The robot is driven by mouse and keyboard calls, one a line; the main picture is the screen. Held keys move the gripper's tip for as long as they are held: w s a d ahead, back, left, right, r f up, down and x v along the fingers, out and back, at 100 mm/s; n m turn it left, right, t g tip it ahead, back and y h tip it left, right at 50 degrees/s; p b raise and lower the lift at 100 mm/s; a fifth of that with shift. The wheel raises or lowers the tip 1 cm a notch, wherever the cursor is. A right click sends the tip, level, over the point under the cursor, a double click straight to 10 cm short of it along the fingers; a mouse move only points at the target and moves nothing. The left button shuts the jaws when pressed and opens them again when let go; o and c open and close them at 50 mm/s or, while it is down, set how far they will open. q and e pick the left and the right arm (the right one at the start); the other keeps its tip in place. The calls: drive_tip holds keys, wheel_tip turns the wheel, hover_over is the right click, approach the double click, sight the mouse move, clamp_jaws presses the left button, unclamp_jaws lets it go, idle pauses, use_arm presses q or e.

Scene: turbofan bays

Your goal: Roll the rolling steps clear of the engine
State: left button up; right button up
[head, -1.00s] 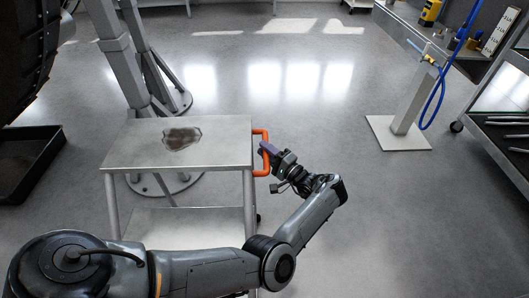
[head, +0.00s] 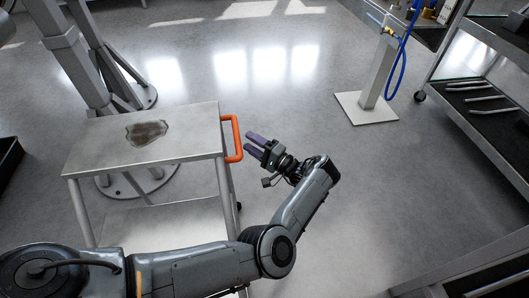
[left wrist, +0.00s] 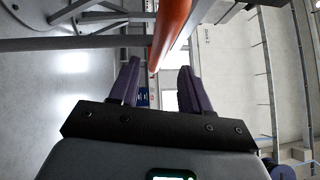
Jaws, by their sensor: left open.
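The rolling steps (head: 185,145) stand at the left in the head view, a grey metal platform on legs with a dark stain on top and a lower step. An orange handle (head: 234,139) sticks out from their right side. My left gripper (head: 252,141) is open just right of the handle, with a small gap between its purple fingers and the bar. In the left wrist view the handle (left wrist: 170,33) shows beyond the open fingers (left wrist: 160,85). The engine is not clearly in view. My right gripper is not in view.
A grey stand (head: 100,90) on round feet rises behind the steps. A post with a blue hose (head: 377,75) stands on a white base at the back right. A tool cart (head: 480,100) is at the right. The floor between is clear.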

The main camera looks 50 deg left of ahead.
use_arm(q)
drive_tip(key=v, duration=0.5)
drive_tip(key=shift+d+p, duration=0.15)
drive_tip(key=shift+p, duration=0.15)
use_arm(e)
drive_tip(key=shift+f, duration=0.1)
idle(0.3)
